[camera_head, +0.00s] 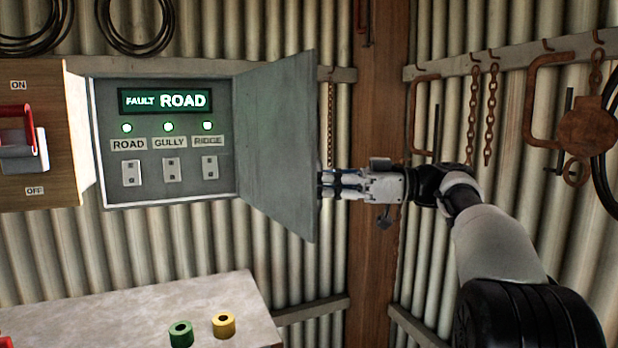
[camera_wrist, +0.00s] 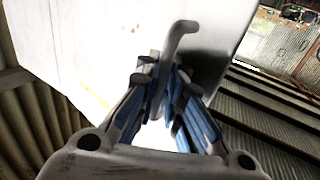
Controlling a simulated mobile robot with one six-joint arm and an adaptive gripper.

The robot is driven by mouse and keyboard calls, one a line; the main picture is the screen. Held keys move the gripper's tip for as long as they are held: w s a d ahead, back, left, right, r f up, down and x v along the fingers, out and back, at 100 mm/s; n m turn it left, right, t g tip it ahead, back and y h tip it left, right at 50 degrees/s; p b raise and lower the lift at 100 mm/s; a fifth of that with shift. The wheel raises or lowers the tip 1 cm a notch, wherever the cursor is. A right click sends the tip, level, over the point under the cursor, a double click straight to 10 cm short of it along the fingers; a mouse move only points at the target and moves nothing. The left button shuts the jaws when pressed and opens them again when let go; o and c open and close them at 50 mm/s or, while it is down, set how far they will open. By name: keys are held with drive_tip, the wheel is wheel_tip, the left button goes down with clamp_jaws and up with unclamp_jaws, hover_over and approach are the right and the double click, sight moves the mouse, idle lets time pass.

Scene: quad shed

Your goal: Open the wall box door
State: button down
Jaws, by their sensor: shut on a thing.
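The wall box (camera_head: 165,190) is mounted on the corrugated wall at left centre in the head view. Its grey door (camera_head: 275,145) stands swung open to the right, and the lit panel inside shows. My gripper (camera_head: 322,185) is at the door's outer right edge, its tips partly hidden behind the door. In the wrist view, my gripper (camera_wrist: 163,85) is closed around the lower part of a grey bent door handle (camera_wrist: 178,38), with the pale door face (camera_wrist: 85,45) behind it.
A wooden board with a red-handled switch (camera_head: 22,140) is left of the box. A bench (camera_head: 130,320) with a green roll (camera_head: 181,333) and a yellow roll (camera_head: 223,324) stands below. A wooden post (camera_head: 380,80) is behind my gripper. Chains and clamps (camera_head: 540,100) hang at right.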

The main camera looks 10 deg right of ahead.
idle(0.5)
drive_tip(key=c, duration=2)
unclamp_jaws()
drive_tip(key=shift+s+d, duration=0.1)
drive_tip(key=shift+d, duration=0.05)
drive_tip(key=shift+o, duration=0.2)
drive_tip(key=s+d, duration=0.2)
drive_tip(key=d, duration=0.9)
drive_tip(key=shift+d, duration=0.35)
